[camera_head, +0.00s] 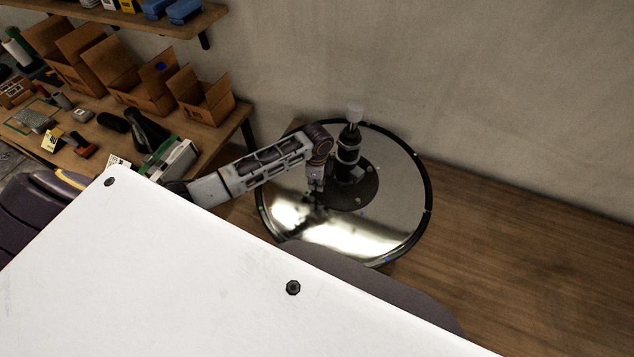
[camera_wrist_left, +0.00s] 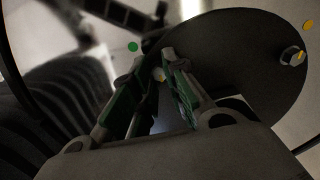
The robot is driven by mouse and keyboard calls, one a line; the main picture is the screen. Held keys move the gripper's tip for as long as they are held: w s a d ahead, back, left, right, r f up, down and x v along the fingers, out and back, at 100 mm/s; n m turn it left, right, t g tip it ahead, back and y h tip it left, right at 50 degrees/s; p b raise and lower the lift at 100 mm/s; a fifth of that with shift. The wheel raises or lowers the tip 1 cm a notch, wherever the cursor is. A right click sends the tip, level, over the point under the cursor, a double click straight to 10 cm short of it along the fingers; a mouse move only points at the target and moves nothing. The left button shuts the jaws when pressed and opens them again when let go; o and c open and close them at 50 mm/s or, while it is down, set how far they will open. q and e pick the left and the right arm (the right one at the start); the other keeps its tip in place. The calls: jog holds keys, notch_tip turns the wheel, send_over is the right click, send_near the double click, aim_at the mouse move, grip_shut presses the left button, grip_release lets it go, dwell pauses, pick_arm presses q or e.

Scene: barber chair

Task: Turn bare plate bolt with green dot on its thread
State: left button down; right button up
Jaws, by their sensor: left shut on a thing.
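The round shiny chair base (camera_head: 400,215) lies on the wood floor. Its dark round plate (camera_head: 362,195) surrounds the upright black pedestal; the plate also shows in the left wrist view (camera_wrist_left: 235,50). My left gripper (camera_head: 318,196) reaches down at the plate's left edge. In the left wrist view its green-padded fingers (camera_wrist_left: 160,78) are shut on a small bolt at the plate's edge. The bolt is mostly hidden between the fingertips. A green dot (camera_wrist_left: 132,47) is on the base beside them. My right gripper is out of view.
The black pedestal (camera_head: 349,150) with a pale top stands close to my left gripper. A white panel (camera_head: 200,270) fills the foreground. A wooden bench (camera_head: 225,125) with open boxes stands at left. The wood floor (camera_head: 530,250) at right is clear.

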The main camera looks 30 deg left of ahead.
pick_arm(q)
jog(key=m, duration=0.4)
jog(key=shift+w+a+r+m, duration=0.1)
jog(key=shift+w+m, duration=0.05)
jog(key=shift+m, duration=0.15)
jog(key=m, duration=1.4)
jog(key=shift+m, duration=0.4)
jog(key=c, duration=1.4)
grip_release()
jog(key=shift+r, duration=5.95)
